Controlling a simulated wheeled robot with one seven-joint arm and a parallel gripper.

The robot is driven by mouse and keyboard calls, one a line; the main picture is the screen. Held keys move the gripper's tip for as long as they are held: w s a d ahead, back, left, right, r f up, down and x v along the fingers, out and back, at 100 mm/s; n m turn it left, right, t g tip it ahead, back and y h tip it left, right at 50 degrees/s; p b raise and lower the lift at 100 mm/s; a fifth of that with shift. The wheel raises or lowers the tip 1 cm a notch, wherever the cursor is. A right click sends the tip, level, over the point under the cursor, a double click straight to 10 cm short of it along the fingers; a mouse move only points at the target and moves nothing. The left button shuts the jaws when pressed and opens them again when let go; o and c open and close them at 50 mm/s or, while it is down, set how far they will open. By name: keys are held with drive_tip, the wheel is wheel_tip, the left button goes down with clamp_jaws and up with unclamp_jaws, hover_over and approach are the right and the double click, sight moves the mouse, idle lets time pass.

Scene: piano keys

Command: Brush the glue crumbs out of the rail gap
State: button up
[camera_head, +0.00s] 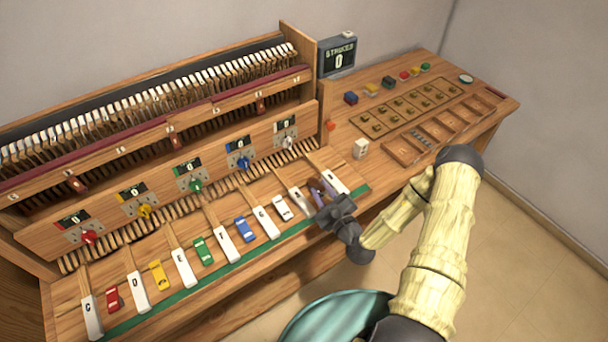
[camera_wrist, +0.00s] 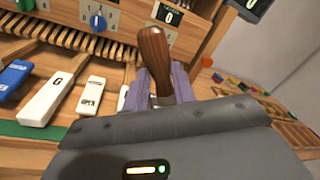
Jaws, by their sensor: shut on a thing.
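My gripper (camera_head: 322,188) is at the right end of the key row, over the white keys. Its purple fingers are shut on a brown wooden handle (camera_wrist: 153,60), which stands up between them in the wrist view. It looks like a brush handle; its lower end and any bristles are hidden behind my gripper. The slotted rail (camera_wrist: 75,38) runs behind the keys, below the dial panel. It also shows in the head view (camera_head: 190,208). I cannot make out any glue crumbs in its gaps.
The lettered white keys (camera_head: 183,268) and coloured blocks between them line the front, by a green strip (camera_head: 150,317). A dial panel (camera_head: 160,192) rises behind the rail. At right are a slotted tray (camera_head: 385,118), small bins (camera_head: 404,152), a white block (camera_head: 361,149) and a strikes display (camera_head: 338,59).

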drive_tip(key=s+d+f+m+t+h, duration=0.1)
drive_tip(key=s+d+f+m+h, duration=0.2)
drive_tip(key=f+h, duration=0.3)
drive_tip(key=shift+s+d+f+m+h, duration=0.3)
drive_tip(key=shift+s+d+f+m, duration=0.1)
drive_tip(key=shift+d+f+m, duration=0.3)
drive_tip(key=shift+d, duration=0.1)
